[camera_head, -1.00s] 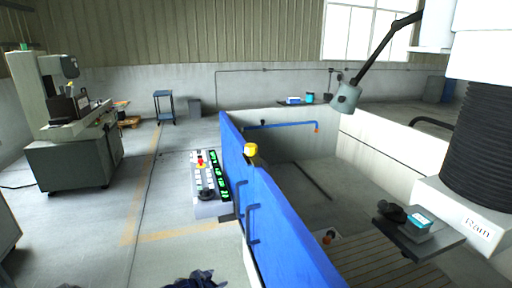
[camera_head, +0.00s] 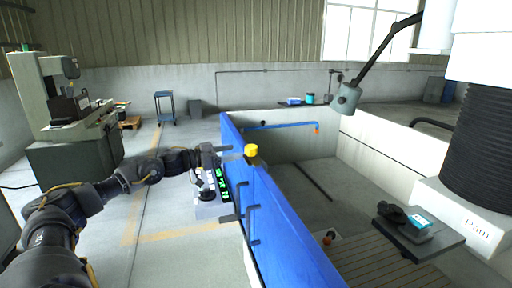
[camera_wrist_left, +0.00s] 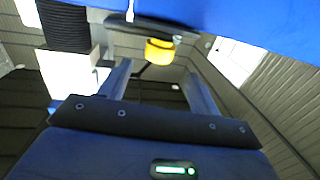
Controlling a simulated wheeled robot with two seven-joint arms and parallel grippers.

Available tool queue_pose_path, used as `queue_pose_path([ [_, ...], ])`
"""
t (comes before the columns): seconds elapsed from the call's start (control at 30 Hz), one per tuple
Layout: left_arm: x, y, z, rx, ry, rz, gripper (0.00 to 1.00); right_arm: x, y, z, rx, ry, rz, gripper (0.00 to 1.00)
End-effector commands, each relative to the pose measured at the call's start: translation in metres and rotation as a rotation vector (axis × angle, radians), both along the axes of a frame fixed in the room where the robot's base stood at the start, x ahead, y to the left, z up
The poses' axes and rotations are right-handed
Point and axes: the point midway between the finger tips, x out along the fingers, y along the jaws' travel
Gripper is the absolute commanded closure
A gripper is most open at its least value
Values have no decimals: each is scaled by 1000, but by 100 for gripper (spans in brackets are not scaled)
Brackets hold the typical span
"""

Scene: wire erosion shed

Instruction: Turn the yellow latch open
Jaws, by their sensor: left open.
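The yellow latch (camera_head: 251,151) sits on the top edge of the blue tank door (camera_head: 285,225). In the left wrist view the latch (camera_wrist_left: 160,51) shows ahead of the jaws, between the two fingers and beyond their tips. My left gripper (camera_head: 236,152) is just left of the latch in the head view, its fingers pointing toward it. In the left wrist view the gripper (camera_wrist_left: 158,80) is open with nothing between its fingers. Whether a finger touches the latch is unclear. My right gripper is not in view.
Black handles (camera_head: 250,225) stick out from the door. The tank (camera_head: 315,190) lies right of it. Open floor (camera_head: 180,250) lies on the left.

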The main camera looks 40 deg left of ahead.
Motion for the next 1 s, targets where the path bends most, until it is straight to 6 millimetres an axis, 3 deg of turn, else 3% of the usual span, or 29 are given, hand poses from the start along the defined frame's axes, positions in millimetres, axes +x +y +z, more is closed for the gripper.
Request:
queue_pose_path([
  [0.2, 26, -14, 8, -5, -5, -3, 37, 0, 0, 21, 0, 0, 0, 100],
  [0.6, 83, -40, 4, -2, -1, -1, 37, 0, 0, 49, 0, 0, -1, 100],
  [1.0, 91, -45, 0, 1, 0, -1, 37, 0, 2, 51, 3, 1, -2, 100],
])
